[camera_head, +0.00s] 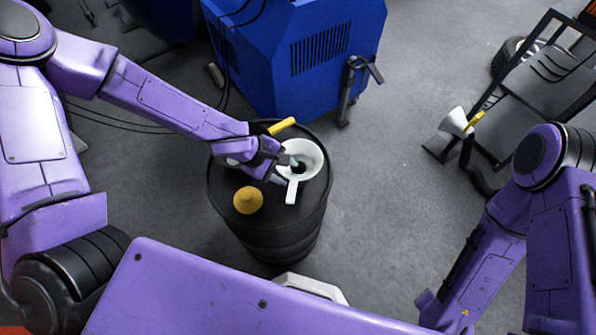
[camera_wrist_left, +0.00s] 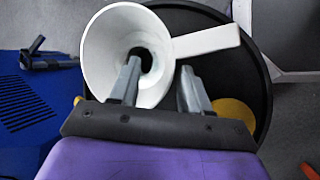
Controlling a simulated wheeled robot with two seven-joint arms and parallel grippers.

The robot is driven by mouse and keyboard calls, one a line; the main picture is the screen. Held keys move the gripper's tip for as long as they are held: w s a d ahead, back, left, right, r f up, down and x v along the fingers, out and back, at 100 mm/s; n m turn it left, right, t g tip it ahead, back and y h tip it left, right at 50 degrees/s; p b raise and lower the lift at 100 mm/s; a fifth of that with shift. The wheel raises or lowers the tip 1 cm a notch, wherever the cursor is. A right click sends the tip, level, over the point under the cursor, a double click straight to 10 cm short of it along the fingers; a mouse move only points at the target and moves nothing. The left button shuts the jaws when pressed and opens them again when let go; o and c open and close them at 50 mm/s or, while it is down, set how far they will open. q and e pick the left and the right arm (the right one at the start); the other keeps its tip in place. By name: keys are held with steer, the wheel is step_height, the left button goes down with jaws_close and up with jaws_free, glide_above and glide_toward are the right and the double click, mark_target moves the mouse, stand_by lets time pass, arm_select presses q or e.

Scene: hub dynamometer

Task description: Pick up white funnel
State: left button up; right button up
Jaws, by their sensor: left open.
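The white funnel (camera_head: 313,151) sits on top of a black barrel (camera_head: 222,186), its wide mouth facing up and its handle pointing toward me. It also shows in the left wrist view (camera_wrist_left: 101,48), with the handle reaching to the upper right. My left gripper (camera_head: 289,169) is at the funnel's left side, low over the barrel. In the left wrist view the gripper (camera_wrist_left: 161,66) is open, one finger over the inside of the mouth and the other outside, with the funnel's wall between them. I cannot tell whether either finger touches it. My right gripper is out of view.
A tan cone-shaped thing (camera_head: 248,201) stands on the barrel near the funnel. A yellow handle (camera_head: 282,126) lies behind my left gripper. A blue machine (camera_head: 290,75) stands behind the barrel. Open grey floor (camera_head: 400,170) lies right of it, before a black-framed stand (camera_head: 525,90).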

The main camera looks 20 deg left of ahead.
mark_target(297, 176)
arm_select(q)
steer(key=x, duration=0.2)
steer(key=b+x, duration=0.1)
steer(key=shift+f, duration=0.5)
steer(key=shift+r, duration=0.15)
steer(key=shift+s, duration=0.1)
jaws_close()
